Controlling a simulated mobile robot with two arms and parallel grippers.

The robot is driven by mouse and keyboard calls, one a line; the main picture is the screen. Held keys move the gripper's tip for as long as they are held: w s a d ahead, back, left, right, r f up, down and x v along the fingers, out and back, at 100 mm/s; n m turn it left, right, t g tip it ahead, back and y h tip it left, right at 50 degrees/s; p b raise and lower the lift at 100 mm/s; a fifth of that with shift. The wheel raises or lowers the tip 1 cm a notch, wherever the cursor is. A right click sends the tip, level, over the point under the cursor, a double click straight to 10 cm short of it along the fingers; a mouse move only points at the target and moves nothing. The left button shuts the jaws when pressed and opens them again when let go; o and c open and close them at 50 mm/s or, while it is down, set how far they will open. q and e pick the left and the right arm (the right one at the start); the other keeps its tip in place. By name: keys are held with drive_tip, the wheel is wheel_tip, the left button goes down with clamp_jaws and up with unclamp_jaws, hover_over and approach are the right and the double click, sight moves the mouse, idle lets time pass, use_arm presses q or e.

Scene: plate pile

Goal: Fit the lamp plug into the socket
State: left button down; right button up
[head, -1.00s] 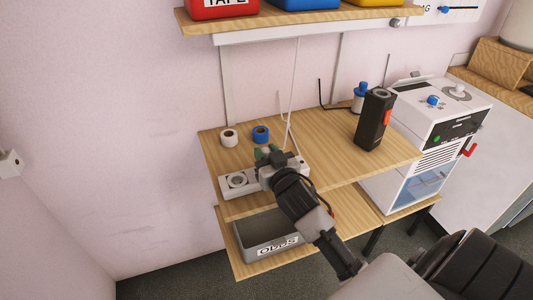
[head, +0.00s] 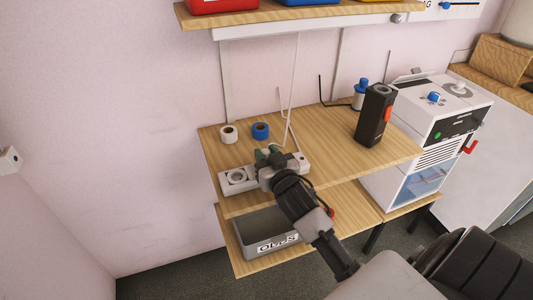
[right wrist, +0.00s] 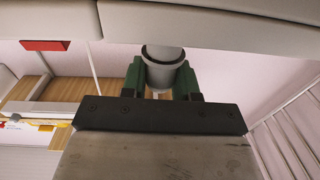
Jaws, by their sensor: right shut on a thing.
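My right gripper (head: 268,153) is over the white socket strip (head: 223,183) near the front left of the wooden bench. Its green fingers are shut on a pale grey, round plug (right wrist: 163,72), seen between them in the right wrist view. In the head view the plug is largely hidden by the gripper. A round socket (head: 237,176) shows uncovered at the strip's left end. The gripper covers the strip's middle, so I cannot tell whether the plug touches the strip. A white cable (head: 293,90) runs from the upper shelf down to the gripper. My left gripper is out of view.
White (head: 229,134) and blue (head: 261,131) tape rolls stand behind the strip. A black device (head: 374,118) stands to the right, beside a blue-capped bottle (head: 360,95) and white machine (head: 440,115). A grey bin (head: 268,235) sits below. The bench middle is clear.

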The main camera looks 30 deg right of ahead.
drive_tip(key=shift+f+b, duration=0.6)
drive_tip(key=shift+f, duration=0.5)
drive_tip(key=shift+p, duration=0.3)
drive_tip(key=shift+f, duration=0.1)
drive_tip(key=o, duration=1.1)
drive_tip(key=shift+c, duration=0.2)
drive_tip(key=shift+s, duration=0.1)
drive_tip(key=s+a, duration=0.2)
drive_tip(key=s, duration=0.8)
drive_tip(key=shift+s+b, duration=0.2)
drive_tip(key=shift+b, duration=0.2)
